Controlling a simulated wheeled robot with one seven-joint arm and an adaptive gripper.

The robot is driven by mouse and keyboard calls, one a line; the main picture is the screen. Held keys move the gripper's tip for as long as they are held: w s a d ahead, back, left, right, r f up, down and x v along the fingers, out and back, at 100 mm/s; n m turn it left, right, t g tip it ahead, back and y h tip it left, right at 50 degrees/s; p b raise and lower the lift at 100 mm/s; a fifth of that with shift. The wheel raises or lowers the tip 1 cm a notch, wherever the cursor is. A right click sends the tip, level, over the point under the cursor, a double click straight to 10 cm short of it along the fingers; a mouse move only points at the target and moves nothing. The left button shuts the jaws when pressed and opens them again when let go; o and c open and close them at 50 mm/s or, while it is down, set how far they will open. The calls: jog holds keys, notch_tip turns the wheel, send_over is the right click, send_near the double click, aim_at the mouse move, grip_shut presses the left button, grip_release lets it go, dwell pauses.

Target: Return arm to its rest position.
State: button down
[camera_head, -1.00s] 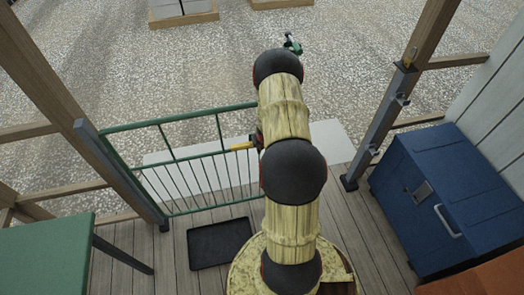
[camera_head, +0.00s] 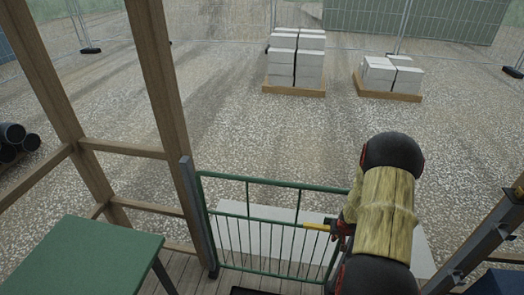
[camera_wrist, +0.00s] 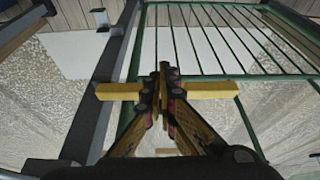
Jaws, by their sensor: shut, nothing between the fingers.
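My arm (camera_head: 388,205) rises at the right of the head view, reaching out over the green gate (camera_head: 260,183). My gripper shows clearly in the wrist view (camera_wrist: 163,70), with yellow-and-black fingers closed together and empty. A yellow bar (camera_wrist: 118,91) crosses at the fingers; I cannot tell whether they touch it. In the head view a yellow bar (camera_head: 317,227) shows just left of my arm, and most of my gripper is hidden behind the arm. The gate's green rails (camera_wrist: 225,77) also show in the wrist view.
A green table (camera_head: 85,255) stands at lower left. Wooden posts (camera_head: 155,85) and a grey metal post (camera_head: 195,210) flank the gate. A pale slab (camera_head: 265,235) lies beyond it. Block pallets (camera_head: 295,90) stand farther out on open gravel (camera_head: 230,120).

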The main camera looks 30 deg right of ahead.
jog(key=shift+s, duration=0.1)
jog(key=s+a+f+n+g, duration=0.1)
jog(key=s+g, duration=0.1)
jog(key=s, duration=0.4)
jog(key=s+a+r+g, duration=0.2)
jog(key=s+a+r, duration=0.2)
jog(key=s+r, duration=0.15)
jog(key=a+r+n+t+y+b, duration=0.2)
jog(key=a+r+n+t+b, duration=0.3)
jog(key=a+r, duration=2.8)
jog(key=a+n+t, duration=0.1)
jog(key=a, duration=0.3)
jog(key=shift+w+a+r+n+y, duration=0.25)
jog(key=shift+w+n+y, duration=0.05)
jog(key=shift+w+n, duration=0.1)
jog(key=shift+d, duration=0.1)
